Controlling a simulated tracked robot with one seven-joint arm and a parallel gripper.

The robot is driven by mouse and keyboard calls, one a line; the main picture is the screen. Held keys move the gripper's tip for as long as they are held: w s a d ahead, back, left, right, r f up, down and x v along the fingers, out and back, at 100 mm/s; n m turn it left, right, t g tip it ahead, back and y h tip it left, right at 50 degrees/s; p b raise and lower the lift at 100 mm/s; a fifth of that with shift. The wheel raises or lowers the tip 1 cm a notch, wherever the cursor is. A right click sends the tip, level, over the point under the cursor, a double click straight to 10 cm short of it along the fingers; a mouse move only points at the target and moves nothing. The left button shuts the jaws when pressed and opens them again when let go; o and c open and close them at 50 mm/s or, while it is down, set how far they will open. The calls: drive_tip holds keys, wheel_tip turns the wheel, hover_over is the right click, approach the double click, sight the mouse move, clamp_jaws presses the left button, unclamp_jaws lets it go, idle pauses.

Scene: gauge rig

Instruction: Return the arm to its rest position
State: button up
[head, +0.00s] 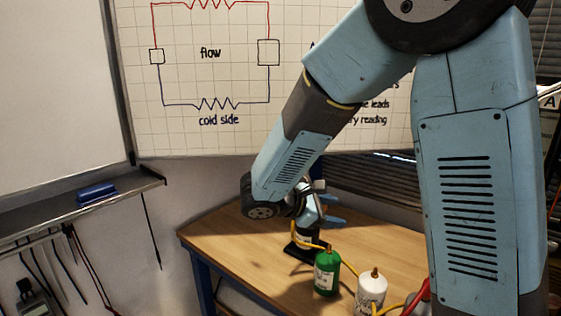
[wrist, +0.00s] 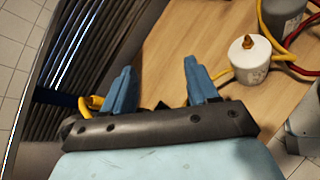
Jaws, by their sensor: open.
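My arm reaches down from the upper right in the head view, bent at the elbow, with its end over the back of the wooden table (head: 390,236). My gripper (head: 332,209) is partly hidden behind my own wrist there; its blue fingers point to the right. In the wrist view my gripper (wrist: 158,82) shows two blue fingers spread wide with nothing between them, only tabletop (wrist: 165,50) behind. It is open and empty.
A green canister (head: 327,272) and a white canister (head: 371,292) with brass tops and yellow hoses stand near the arm. A dark-based object (head: 303,249) sits below the gripper. The white canister (wrist: 249,58), red hoses and blinds (wrist: 95,45) also show in the wrist view.

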drive_tip(key=s+d+r+m+g+y, duration=0.4)
drive_tip(key=s+d+m+y, duration=0.1)
drive_tip(key=s+d+m, duration=0.35)
drive_tip(key=s+d+r+m+t+y, duration=0.2)
drive_tip(key=s+r+m+t+y, duration=0.2)
drive_tip(key=s+r+m+y, duration=0.2)
drive_tip(key=s+m, duration=0.2)
drive_tip(key=s, duration=0.2)
drive_tip(key=shift+s+d+r+y, duration=0.2)
drive_tip(key=shift+s+r+y, duration=0.15)
drive_tip(key=shift+r+y, duration=0.05)
